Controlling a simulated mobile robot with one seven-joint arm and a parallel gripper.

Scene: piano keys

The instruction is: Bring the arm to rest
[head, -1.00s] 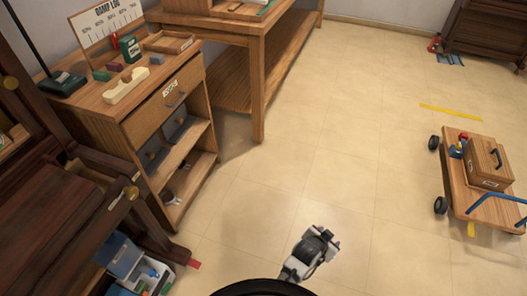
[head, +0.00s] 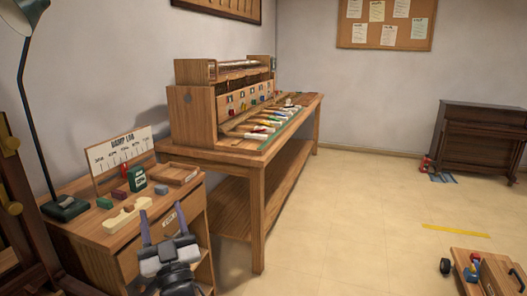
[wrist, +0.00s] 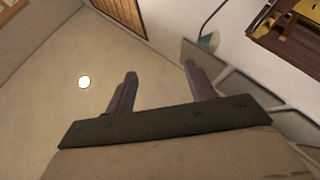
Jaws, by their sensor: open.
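My gripper (head: 162,228) shows at the lower left of the head view, in front of the small wooden cabinet (head: 125,262). Its two purple-grey fingers point up and stand apart with nothing between them. In the wrist view the open fingers (wrist: 158,92) reach towards a pale wall, and the space between them is empty. My gripper hides part of the cabinet's front.
The cabinet top bears a damp log board (head: 117,155), a green box (head: 136,178), small coloured blocks and a lamp (head: 64,206). A workbench (head: 258,167) with a piano key rack stands behind. A cart (head: 490,270) is at lower right. Open floor (head: 350,220) lies between.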

